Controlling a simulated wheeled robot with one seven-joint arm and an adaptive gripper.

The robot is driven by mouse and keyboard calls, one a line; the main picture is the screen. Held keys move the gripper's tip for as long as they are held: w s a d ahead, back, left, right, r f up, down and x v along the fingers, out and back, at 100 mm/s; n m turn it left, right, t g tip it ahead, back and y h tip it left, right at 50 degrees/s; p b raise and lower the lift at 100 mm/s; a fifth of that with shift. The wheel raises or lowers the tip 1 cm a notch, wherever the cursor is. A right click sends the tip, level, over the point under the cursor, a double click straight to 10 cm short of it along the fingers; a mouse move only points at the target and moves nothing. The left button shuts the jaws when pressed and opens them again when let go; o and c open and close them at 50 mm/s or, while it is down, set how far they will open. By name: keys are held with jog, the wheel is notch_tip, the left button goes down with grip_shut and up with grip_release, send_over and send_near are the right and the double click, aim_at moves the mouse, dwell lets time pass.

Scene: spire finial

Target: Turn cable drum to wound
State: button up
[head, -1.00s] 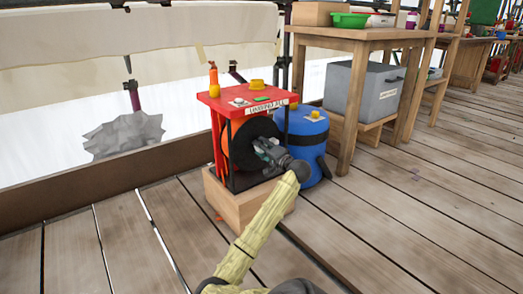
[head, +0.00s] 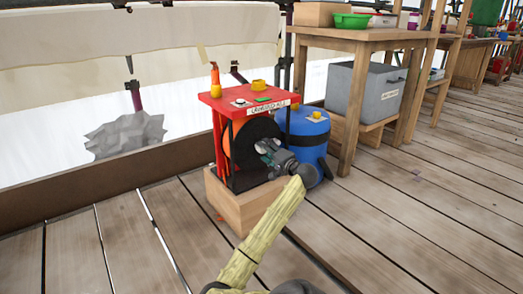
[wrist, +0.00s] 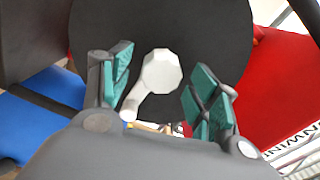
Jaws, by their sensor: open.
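The cable drum (head: 240,137) has a black disc face with an orange part showing at its left, inside a red frame (head: 247,102) on a wooden block. In the wrist view the drum's black face (wrist: 215,40) fills the middle, with a white crank (wrist: 160,72) standing out from it. My gripper (head: 263,150) is at the drum's face in the head view. In the wrist view my gripper (wrist: 155,90) is open, its two green-padded fingers on either side of the white crank, with gaps to both. The drum's lower right is hidden behind my gripper in the head view.
A blue barrel (head: 307,145) stands close at the right of the drum frame. A wooden table (head: 380,37) with a grey bin (head: 372,92) below is farther right. A ledge (head: 90,187) runs behind. The plank floor (head: 430,230) is clear.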

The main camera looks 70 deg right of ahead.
jog(key=v, duration=0.9)
jog(key=shift+a, duration=0.2)
